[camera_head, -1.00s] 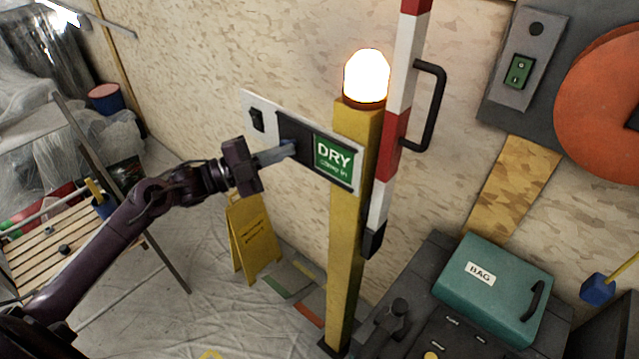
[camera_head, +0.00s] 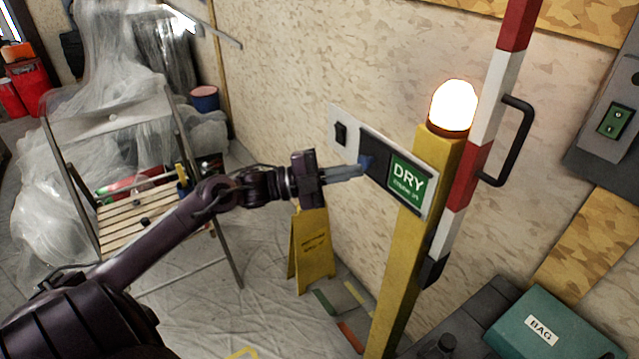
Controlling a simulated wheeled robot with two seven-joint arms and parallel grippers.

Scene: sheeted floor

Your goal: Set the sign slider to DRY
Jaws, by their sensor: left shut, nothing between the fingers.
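The sign board (camera_head: 339,115) is mounted on a yellow post (camera_head: 408,250). Its green panel (camera_head: 408,183) reads DRY at the right end, and a dark panel lies to its left. My right gripper is not in view.
A lit lamp (camera_head: 453,106) tops the post, and a red-and-white barrier arm (camera_head: 478,160) with a black handle stands right beside it. A yellow floor sign (camera_head: 312,250) stands below my left arm. A teal BAG case (camera_head: 545,335) lies at lower right.

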